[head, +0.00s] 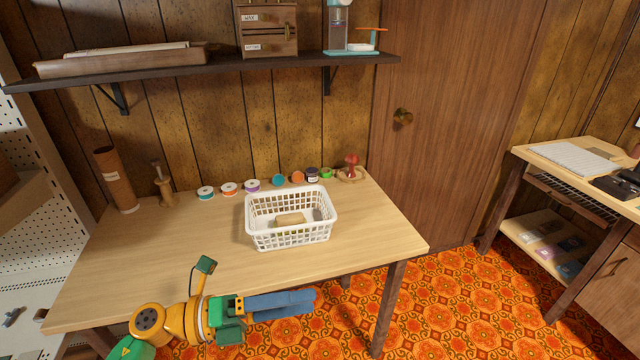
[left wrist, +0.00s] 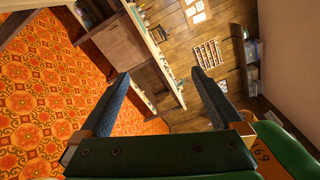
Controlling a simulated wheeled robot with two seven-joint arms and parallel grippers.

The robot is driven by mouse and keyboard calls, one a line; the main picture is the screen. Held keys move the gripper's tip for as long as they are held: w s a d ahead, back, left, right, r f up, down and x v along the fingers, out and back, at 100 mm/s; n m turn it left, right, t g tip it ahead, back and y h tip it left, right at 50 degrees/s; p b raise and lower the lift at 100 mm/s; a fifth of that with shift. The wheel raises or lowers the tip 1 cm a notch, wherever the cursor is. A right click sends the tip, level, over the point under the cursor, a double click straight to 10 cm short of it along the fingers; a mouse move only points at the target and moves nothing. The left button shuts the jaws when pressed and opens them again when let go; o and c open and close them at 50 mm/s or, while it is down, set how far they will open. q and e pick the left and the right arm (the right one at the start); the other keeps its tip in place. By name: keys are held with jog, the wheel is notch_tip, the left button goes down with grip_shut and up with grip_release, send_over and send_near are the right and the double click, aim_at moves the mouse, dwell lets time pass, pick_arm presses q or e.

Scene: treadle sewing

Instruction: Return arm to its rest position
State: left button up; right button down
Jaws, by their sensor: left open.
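My left gripper (head: 318,299) is in front of the table's front edge in the head view, its blue fingers pointing right over the orange carpet. In the left wrist view its two blue fingers (left wrist: 160,75) stand wide apart with nothing between them, so it is open and empty. My left arm comes in from the bottom left, with yellow and green parts. My right gripper shows in neither view.
A wooden table (head: 190,255) carries a white basket (head: 290,238) with a tan block (head: 290,219) inside. Several small round spools and jars line its back. A brown cylinder (head: 117,180) stands at the back left. A second desk (head: 565,160) is at right; patterned floor lies between.

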pick_arm(q)
jog(key=w+a+f+n+t+y, duration=0.4)
jog(key=f+n+t, duration=0.25)
jog(key=n, duration=0.35)
jog(key=w+a+f+n+t+y, duration=0.3)
jog(key=w+a+f+n+t, duration=0.15)
jog(key=f+n, duration=0.35)
jog(key=s+a+f+n+g+y+p, duration=0.1)
jog(key=s+a+f+n+y, duration=0.1)
jog(key=f+n+y, duration=0.3)
jog(key=s+a+f+n+y, duration=0.1)
jog(key=s+a+f+n, duration=0.15)
jog(key=f, duration=0.35)
jog(key=s+a+f+n+g+y, duration=0.35)
jog(key=s+f+n+g, duration=0.3)
jog(key=s+f, duration=0.9)
jog(key=s+f+n+g, duration=0.2)
jog(key=s+g, duration=0.1)
jog(key=s, duration=0.6)
jog(key=s+d+f+n+g+y+p, duration=0.1)
jog(key=s+f+g, duration=0.1)
jog(key=s, duration=0.7)
jog(key=shift+d+f+n+g, duration=0.2)
jog(key=shift+f+n+g, duration=0.1)
jog(key=shift+n+g, duration=0.15)
